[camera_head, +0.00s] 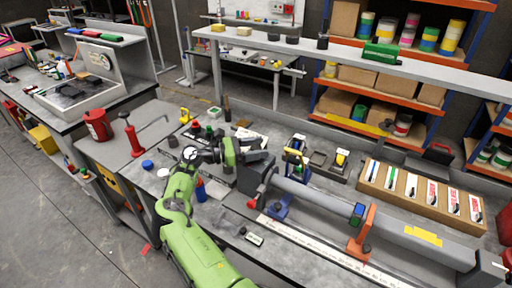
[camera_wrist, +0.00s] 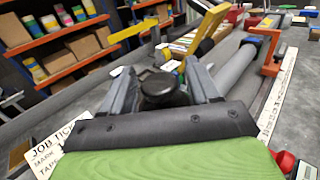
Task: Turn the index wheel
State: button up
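I cannot tell whether the fingers touch the knob. I cannot make out a clear index wheel; the knob may be part of it, and my gripper hides much of that end in the head view.
The grey tube (camera_head: 320,199) runs right past an orange clamp (camera_head: 361,236). A blue and yellow tool (camera_head: 295,158) stands just behind it. A cardboard tray of cards (camera_head: 421,204) lies behind right. A job ticket (camera_wrist: 58,140) lies left in the wrist view. A red-handled tool (camera_head: 131,136) stands left.

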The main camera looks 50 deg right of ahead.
jog(key=b+v, duration=0.2)
jog(key=v, duration=1.3)
jog(key=shift+w+a, duration=0.2)
jog(key=shift+a, duration=0.1)
